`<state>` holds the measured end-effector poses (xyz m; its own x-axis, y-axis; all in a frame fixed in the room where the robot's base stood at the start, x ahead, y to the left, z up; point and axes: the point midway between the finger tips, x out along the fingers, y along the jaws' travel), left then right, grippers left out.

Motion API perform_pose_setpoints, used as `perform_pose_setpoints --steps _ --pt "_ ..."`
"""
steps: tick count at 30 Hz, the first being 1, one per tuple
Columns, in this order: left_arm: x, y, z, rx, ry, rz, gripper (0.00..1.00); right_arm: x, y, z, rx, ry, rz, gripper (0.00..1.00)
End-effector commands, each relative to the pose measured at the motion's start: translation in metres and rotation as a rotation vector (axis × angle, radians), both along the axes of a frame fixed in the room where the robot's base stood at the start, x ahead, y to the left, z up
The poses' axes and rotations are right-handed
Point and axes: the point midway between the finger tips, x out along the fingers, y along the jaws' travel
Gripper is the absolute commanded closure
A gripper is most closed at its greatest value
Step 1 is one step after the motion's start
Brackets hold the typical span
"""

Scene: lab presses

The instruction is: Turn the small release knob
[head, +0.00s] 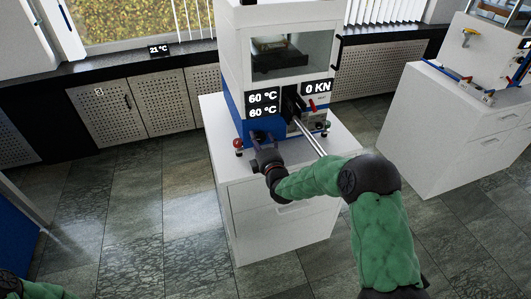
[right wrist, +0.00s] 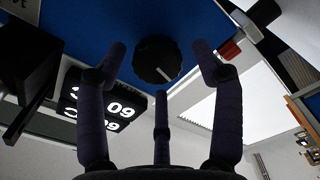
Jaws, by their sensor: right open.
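The release knob (right wrist: 157,60) is black and round with a pale pointer line, on the blue front of the press; it shows in the right wrist view. My right gripper (right wrist: 161,62) is open, with fingers to the left and right of the knob and a third finger below it. Gaps show between the fingers and the knob; I cannot tell how deep they reach. In the head view my right gripper (head: 262,140) is at the blue lower front of the press (head: 240,115) and largely hides the knob. My left gripper is out of view.
The press stands on a white cabinet (head: 285,222), with temperature displays (head: 262,104) above my gripper. A lever with a long metal rod (head: 308,137) sticks out to the right, near my right arm. A red knob (head: 238,144) is left of the gripper. Another white bench (head: 450,130) stands right.

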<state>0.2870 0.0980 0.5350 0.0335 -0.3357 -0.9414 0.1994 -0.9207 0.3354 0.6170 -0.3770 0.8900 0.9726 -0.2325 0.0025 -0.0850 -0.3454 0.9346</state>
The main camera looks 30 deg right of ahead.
Motion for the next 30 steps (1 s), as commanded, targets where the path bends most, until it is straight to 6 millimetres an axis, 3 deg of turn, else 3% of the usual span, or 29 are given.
perform_pose_setpoints --steps 15,21,30 --pt "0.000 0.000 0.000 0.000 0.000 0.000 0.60 -0.084 0.021 0.001 -0.002 -0.003 0.001 0.33" --pt "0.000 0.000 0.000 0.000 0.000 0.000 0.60 -0.098 0.025 0.002 -0.002 -0.005 0.002 0.33" --pt "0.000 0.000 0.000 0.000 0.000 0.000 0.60 -0.100 0.025 0.001 -0.002 -0.005 0.002 0.33"
